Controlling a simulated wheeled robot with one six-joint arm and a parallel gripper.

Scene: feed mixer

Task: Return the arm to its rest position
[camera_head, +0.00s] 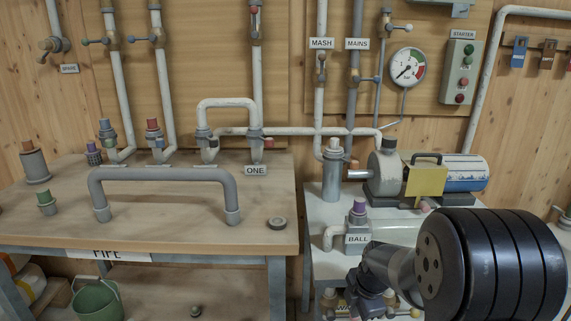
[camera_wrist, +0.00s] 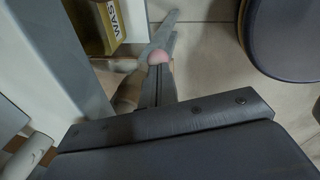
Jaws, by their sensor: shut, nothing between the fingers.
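In the wrist view my gripper (camera_wrist: 158,72) shows at the middle, above a dark bolted bar of my own body. Its narrow dark fingers lie together with nothing between them. A small pink round thing shows at the fingertips; I cannot tell whether it touches them. In the head view my arm (camera_head: 440,265) fills the lower right, with a large black ribbed joint close to the camera. The gripper's fingers cannot be made out there.
The left bench (camera_head: 200,225) carries a grey pipe bridge (camera_head: 165,174) and several fittings. A green bucket (camera_head: 97,301) stands below. Tiled floor shows in the wrist view (camera_wrist: 210,65).

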